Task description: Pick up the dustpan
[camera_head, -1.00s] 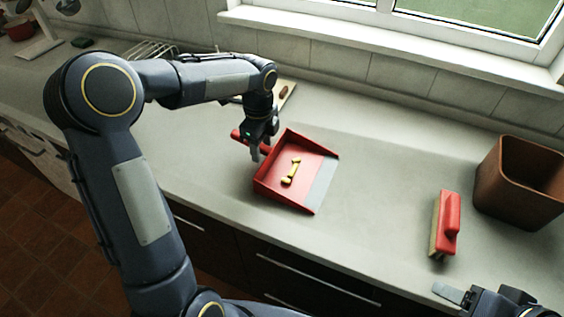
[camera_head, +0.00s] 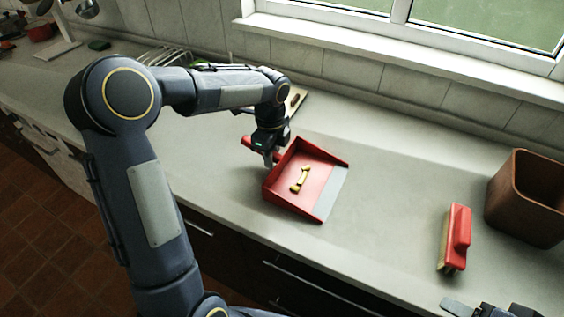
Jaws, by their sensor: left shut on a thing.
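The red dustpan (camera_head: 285,193) with a grey front lip sits at the middle of the counter, its open lip facing right. A yellow bone-shaped piece (camera_head: 300,179) lies in it. The dustpan's red handle points to the upper left. My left gripper (camera_head: 268,160) is shut on this handle, and its fingers hide part of it. Whether the pan touches the counter or is slightly raised, I cannot tell. My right gripper (camera_head: 462,306) shows only partly at the bottom right edge, away from the dustpan, and its opening cannot be made out.
A red brush (camera_head: 458,238) with pale bristles stands on the counter (camera_head: 385,190) to the right. A brown bin (camera_head: 525,200) is at the far right by the wall. The counter between dustpan and brush is clear.

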